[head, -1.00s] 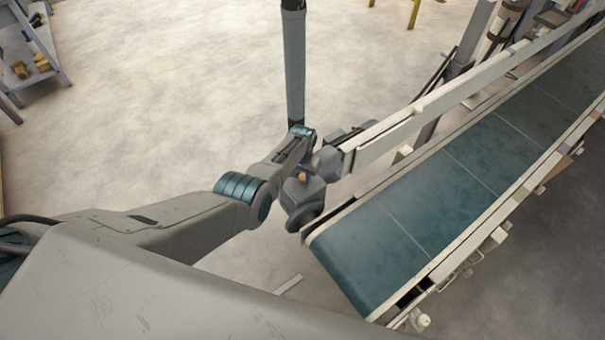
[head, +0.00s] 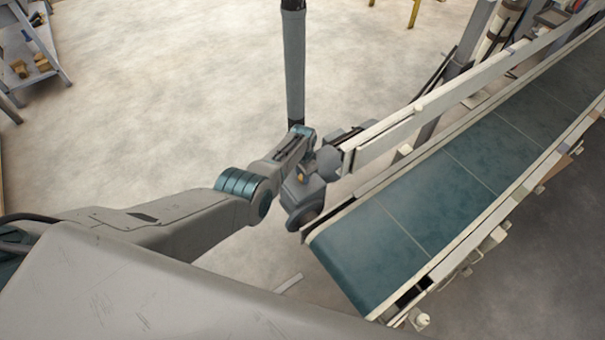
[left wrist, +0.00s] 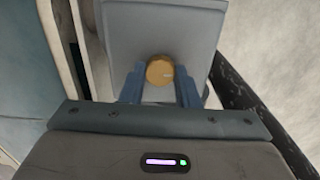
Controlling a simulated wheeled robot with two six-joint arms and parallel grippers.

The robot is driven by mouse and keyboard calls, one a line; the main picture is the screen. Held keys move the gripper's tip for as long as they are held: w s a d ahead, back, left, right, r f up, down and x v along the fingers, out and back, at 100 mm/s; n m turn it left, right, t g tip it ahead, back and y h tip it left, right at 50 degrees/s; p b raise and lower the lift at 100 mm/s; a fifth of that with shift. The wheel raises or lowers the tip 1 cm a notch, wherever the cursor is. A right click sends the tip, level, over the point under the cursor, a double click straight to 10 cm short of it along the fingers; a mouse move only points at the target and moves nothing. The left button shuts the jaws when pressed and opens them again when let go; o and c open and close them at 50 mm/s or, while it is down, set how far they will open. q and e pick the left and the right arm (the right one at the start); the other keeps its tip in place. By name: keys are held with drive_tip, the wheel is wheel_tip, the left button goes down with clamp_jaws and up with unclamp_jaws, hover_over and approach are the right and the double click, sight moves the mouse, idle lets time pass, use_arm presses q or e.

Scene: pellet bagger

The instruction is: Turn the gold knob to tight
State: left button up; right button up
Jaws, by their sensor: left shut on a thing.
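The gold knob (left wrist: 159,71) is round and sits on the front of a pale grey box (left wrist: 150,25) in the left wrist view. A short pale mark shows on the right part of its face. My left gripper (left wrist: 159,84) has one blue-grey finger on each side of the knob and is shut on it. In the head view my left arm (head: 180,212) reaches to the near end of the conveyor, where the wrist hides most of the fingers. No tight mark can be read. My right gripper is in neither view.
The conveyor with its teal belt (head: 375,245) runs from the near end to the upper right. A pale side rail (head: 400,125) runs along its far side. A dark grey post (head: 294,65) stands behind my wrist. Open floor (head: 170,90) lies to the left.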

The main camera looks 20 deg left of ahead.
use_arm(q)
drive_tip(key=o, duration=1)
drive_tip(key=shift+c, duration=0.2)
wheel_tip(320, 180, up, 11)
drive_tip(key=p, duration=0.4)
drive_tip(key=shift+f, duration=0.15)
